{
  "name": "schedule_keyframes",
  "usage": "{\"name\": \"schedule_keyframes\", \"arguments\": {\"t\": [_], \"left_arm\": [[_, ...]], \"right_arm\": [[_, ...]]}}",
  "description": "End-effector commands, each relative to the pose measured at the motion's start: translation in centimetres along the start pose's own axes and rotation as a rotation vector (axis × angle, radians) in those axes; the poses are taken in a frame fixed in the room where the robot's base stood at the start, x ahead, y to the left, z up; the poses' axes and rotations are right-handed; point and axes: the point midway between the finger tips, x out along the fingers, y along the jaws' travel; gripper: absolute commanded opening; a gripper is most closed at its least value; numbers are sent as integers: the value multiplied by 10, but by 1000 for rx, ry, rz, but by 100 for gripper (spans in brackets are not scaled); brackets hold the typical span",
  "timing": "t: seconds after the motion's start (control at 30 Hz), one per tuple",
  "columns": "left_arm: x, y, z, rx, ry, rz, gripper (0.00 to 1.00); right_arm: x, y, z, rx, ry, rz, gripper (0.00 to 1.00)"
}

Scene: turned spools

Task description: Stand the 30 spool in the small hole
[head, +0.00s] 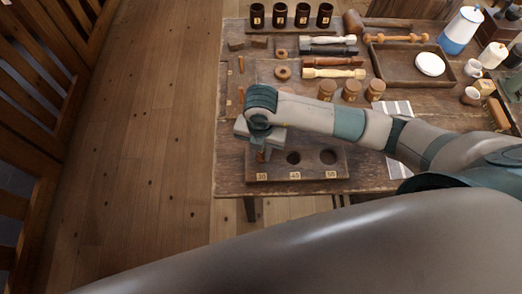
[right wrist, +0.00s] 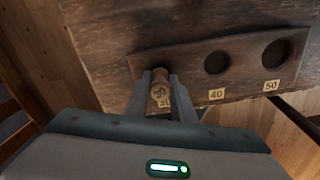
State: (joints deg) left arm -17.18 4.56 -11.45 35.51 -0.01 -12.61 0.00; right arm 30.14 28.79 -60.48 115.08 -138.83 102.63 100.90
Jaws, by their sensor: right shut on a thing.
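The hole board (head: 318,175) lies at the table's front edge, with holes labelled 30, 40 and 50 from left to right. My right gripper (head: 262,155) is over its left end, at the 30 label (head: 261,177). In the right wrist view the gripper (right wrist: 161,82) is shut on a small wooden spool (right wrist: 160,95) marked 30. The spool is between the fingers at the small hole's place, which it hides. I cannot tell whether its lower end is in the hole. The 40 hole (right wrist: 217,62) and 50 hole (right wrist: 276,53) are empty. My left gripper is not in view.
Several dark cups (head: 280,14) stand at the back. Three wooden jars (head: 351,91) stand behind my right forearm. A tray (head: 398,78) with a white dish (head: 430,64) is at the right. Pale turned pieces (head: 333,73) lie mid-table.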

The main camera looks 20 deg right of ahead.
Motion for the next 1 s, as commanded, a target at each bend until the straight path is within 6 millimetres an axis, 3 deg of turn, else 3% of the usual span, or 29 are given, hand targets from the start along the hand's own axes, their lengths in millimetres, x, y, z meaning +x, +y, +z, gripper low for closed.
{"name": "schedule_keyframes", "arguments": {"t": [1.0], "left_arm": [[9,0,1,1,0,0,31]], "right_arm": [[12,0,0,0,0,0,2]]}}
